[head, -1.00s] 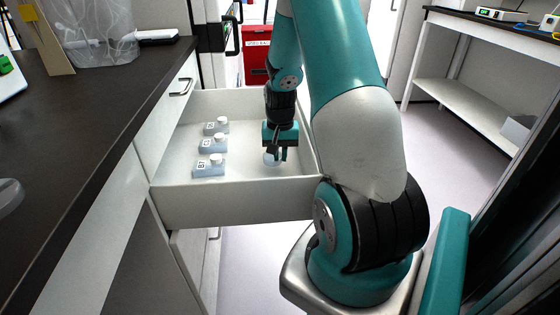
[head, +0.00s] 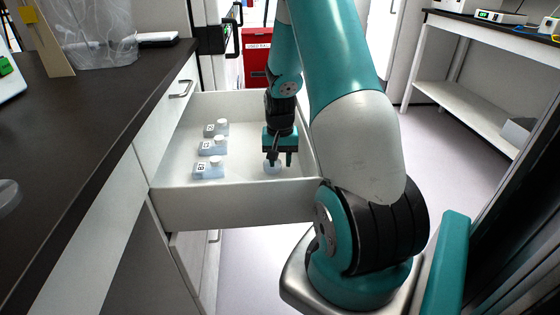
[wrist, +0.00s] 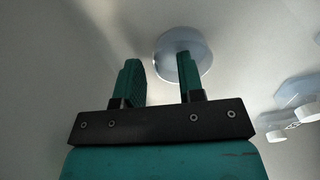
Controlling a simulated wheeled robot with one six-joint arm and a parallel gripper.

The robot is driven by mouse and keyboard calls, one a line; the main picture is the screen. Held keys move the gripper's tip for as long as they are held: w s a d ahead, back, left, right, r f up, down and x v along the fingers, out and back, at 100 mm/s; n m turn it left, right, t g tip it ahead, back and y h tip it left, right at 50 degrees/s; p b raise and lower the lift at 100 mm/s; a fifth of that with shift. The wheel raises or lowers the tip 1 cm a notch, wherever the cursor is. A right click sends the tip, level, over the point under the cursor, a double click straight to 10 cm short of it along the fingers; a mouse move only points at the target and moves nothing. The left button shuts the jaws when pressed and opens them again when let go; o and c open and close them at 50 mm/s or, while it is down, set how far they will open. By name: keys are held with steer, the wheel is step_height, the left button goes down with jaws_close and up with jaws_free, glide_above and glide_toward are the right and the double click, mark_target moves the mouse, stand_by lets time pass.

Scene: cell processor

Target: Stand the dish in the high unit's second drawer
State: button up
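A small round translucent dish (head: 273,169) is in the open white drawer (head: 235,208), near its right side. In the wrist view the dish (wrist: 183,50) shows as a pale disc close to the fingertips, partly covered by the right finger. My gripper (head: 279,161) points down into the drawer just over the dish. In the wrist view my gripper (wrist: 160,75) has its two teal fingers apart, with a clear gap and nothing squeezed between them. I cannot tell whether a finger touches the dish.
The dark worktop (head: 90,120) lies left of the drawer. A red bin (head: 258,62) is behind.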

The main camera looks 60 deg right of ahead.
step_height(320, 180, up, 12)
steer(key=f+p, duration=0.1)
steer(key=p, duration=0.2)
steer(key=w+a+r+n, duration=0.3)
steer(key=a+r+n, duration=0.1)
steer(key=a, duration=0.6)
steer(key=s+a+r+n+t+y, duration=0.1)
steer(key=a+r+n, duration=0.2)
steer(key=a, duration=0.4)
steer(key=s+a+r+n+y, duration=0.1)
steer(key=a+r+n, duration=0.1)
steer(key=a, duration=0.6)
steer(key=s+a+r+n+g+y, duration=0.1)
steer(key=s+a+r+n, duration=0.3)
steer(key=s+a+n, duration=0.5)
steer(key=s+a+y, duration=0.1)
steer(key=s+a, duration=0.4)
steer(key=a, duration=0.1)
steer(key=shift+s+a+r, duration=0.15)
steer(key=shift+s, duration=0.05)
